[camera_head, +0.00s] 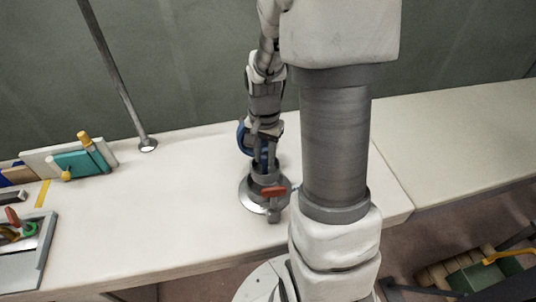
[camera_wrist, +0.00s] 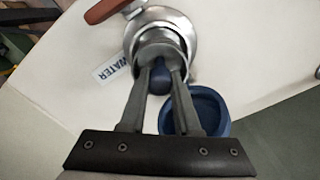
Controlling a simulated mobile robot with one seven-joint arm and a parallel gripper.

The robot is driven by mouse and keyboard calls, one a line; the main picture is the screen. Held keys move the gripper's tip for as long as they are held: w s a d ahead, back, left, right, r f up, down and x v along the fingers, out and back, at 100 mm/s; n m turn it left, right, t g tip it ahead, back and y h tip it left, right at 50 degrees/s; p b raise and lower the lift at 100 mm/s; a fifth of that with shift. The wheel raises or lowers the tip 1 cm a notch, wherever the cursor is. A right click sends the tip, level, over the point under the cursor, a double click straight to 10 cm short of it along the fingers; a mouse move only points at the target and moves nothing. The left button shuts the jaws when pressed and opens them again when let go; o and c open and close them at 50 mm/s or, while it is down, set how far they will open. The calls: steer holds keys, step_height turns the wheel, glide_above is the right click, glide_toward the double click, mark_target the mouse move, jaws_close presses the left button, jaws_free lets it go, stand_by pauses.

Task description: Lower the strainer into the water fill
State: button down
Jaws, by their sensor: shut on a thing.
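The water fill is a round metal fitting with a wide flange (camera_head: 250,193) on the white deck; in the wrist view its flange (camera_wrist: 183,25) surrounds the fingertips, with a "WATER" label (camera_wrist: 113,66) beside it. My gripper (camera_head: 264,162) points down over the fill. In the wrist view my gripper (camera_wrist: 160,76) is shut on a dark blue knob (camera_wrist: 159,83), which seems to be the strainer's grip. The strainer's body is mostly hidden by the fingers and the fill's rim, so its depth cannot be told. A blue round cup-like part (camera_wrist: 222,101) shows right beside the fingers.
A red-brown handle (camera_wrist: 104,11) sits next to the fill, also in the head view (camera_head: 273,191). A metal pole (camera_head: 117,75) stands behind left. Racked boards (camera_head: 80,162) and a tray (camera_head: 47,245) are at left. Deck right of my arm is clear.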

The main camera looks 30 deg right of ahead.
steer(key=shift+f, duration=0.15)
steer(key=shift+f+b, duration=2.8)
steer(key=shift+f, duration=0.7)
steer(key=c, duration=0.5)
jaws_free()
steer(key=shift+c, duration=0.2)
step_height(320, 180, up, 18)
steer(key=p, duration=0.4)
steer(key=shift+f+p, duration=0.25)
steer(key=shift+p, duration=0.05)
